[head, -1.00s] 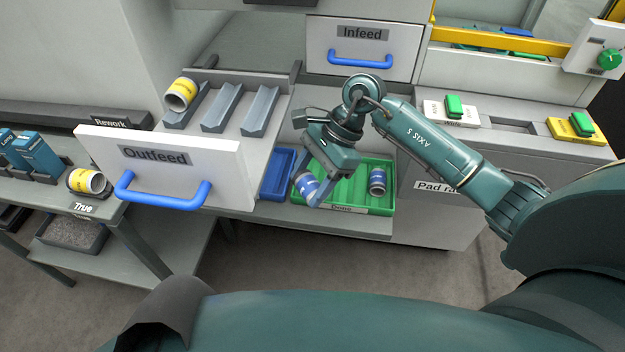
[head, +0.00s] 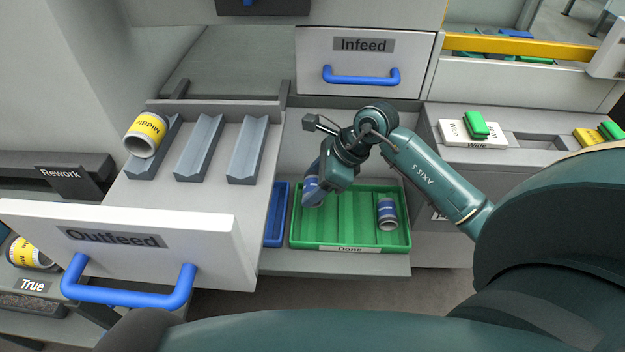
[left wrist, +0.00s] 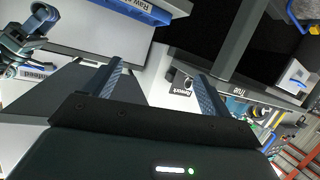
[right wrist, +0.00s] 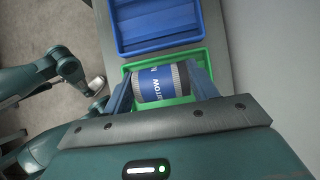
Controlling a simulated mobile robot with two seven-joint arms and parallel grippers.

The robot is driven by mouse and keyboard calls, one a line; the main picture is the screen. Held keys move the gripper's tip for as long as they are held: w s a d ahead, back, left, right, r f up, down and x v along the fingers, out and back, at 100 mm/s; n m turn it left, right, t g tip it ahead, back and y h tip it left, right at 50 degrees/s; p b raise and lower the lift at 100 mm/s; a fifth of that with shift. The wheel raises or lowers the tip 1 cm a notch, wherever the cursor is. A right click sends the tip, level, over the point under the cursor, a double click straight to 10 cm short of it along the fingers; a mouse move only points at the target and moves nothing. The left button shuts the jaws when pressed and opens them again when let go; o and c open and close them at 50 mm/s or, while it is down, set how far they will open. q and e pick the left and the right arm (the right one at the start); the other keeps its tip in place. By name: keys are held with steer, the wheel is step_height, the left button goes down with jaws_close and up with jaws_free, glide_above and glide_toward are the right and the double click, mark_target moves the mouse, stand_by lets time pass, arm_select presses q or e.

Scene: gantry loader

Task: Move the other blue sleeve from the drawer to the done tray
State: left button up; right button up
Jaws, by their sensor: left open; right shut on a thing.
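A blue sleeve (head: 311,184) is between the fingers of my right gripper (head: 313,194), over the left part of the green done tray (head: 350,246). In the right wrist view this sleeve (right wrist: 158,84) lies crosswise between the two fingers, with the green tray (right wrist: 199,58) behind it. I cannot tell whether the sleeve touches the tray.
A yellow sleeve (head: 146,134) sits in the drawer's left cradle. A blue tray (head: 276,215) stands left of the done tray. The infeed drawer (head: 364,62) is shut. Another yellow sleeve (head: 33,253) is at the lower left, near the True label.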

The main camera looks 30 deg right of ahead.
steer(key=shift+f+b, duration=0.5)
steer(key=shift+f, duration=0.35)
step_height(320, 180, down, 3)
steer(key=shift+r+b, duration=0.15)
steer(key=shift+b, duration=0.85)
steer(key=shift+f+b, duration=0.55)
steer(key=shift+f, duration=0.05)
steer(key=shift+f+b, duration=0.6)
steer(key=shift+f, duration=0.15)
arm_select(q)
steer(key=shift+m+h, duration=0.3)
steer(key=shift+m, duration=0.6)
steer(key=f, duration=0.1)
steer(key=d+f, duration=0.1)
steer(key=f, duration=0.2)
steer(key=shift+w+d+f, duration=0.15)
steer(key=shift+w+f, duration=0.1)
steer(key=shift+w, duration=0.15)
arm_select(e)
steer(key=o, duration=1.2)
arm_select(q)
steer(key=shift+r, duration=0.1)
